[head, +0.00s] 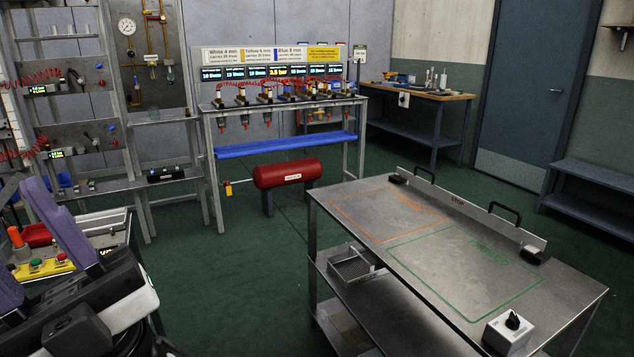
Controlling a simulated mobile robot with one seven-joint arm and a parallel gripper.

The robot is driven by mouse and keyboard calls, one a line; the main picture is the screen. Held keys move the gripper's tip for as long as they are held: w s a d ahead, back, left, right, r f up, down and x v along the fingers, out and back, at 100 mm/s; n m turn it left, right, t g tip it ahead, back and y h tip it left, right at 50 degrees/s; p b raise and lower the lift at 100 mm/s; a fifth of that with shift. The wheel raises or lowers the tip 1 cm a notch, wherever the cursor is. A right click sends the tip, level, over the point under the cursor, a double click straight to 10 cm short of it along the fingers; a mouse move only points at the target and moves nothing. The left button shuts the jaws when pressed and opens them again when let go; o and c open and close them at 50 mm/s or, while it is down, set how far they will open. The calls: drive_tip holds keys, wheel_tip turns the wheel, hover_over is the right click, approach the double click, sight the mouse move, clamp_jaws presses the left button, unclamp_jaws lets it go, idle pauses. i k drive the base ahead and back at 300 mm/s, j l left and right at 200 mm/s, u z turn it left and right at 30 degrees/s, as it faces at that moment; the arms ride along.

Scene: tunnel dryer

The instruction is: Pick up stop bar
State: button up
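My gripper (32,247) is at the lower left, close to the camera and partly cut off by the picture edge. Its two purple fingers look apart, with nothing seen between them. It is well away from the stop bar, across the open floor.
The table has an orange outline, a green outline and a switch box (509,332) at its near right corner. A small metal tray (351,265) is on its lower shelf. A red tank (287,173) and a workbench (425,95) stand behind. Green floor lies clear left of the table.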

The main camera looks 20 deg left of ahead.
sight(536, 244)
drive_tip(key=i+l+z, duration=0.25)
drive_tip(key=l+z, duration=0.2)
drive_tip(key=l, duration=0.15)
drive_tip(key=i+l+z, duration=0.4)
drive_tip(key=l, duration=0.15)
drive_tip(key=i+l+z, duration=0.55)
drive_tip(key=i, duration=0.45)
drive_tip(key=i+l+z, duration=0.1)
drive_tip(key=i, duration=0.45)
drive_tip(key=i+u, duration=0.1)
drive_tip(key=i, duration=0.5)
drive_tip(key=i+l+u, duration=0.1)
drive_tip(key=i, duration=0.5)
drive_tip(key=i+u, duration=0.4)
drive_tip(key=i+l+u, duration=0.15)
drive_tip(key=i+u, duration=0.25)
drive_tip(key=i, duration=0.15)
drive_tip(key=i+j+u, duration=0.1)
drive_tip(key=i+u, duration=0.75)
drive_tip(key=u, duration=0.15)
drive_tip(key=i+u, duration=0.8)
drive_tip(key=i, duration=0.15)
drive_tip(key=i+l+u, duration=0.2)
drive_tip(key=i, duration=1)
drive_tip(key=j, duration=0.1)
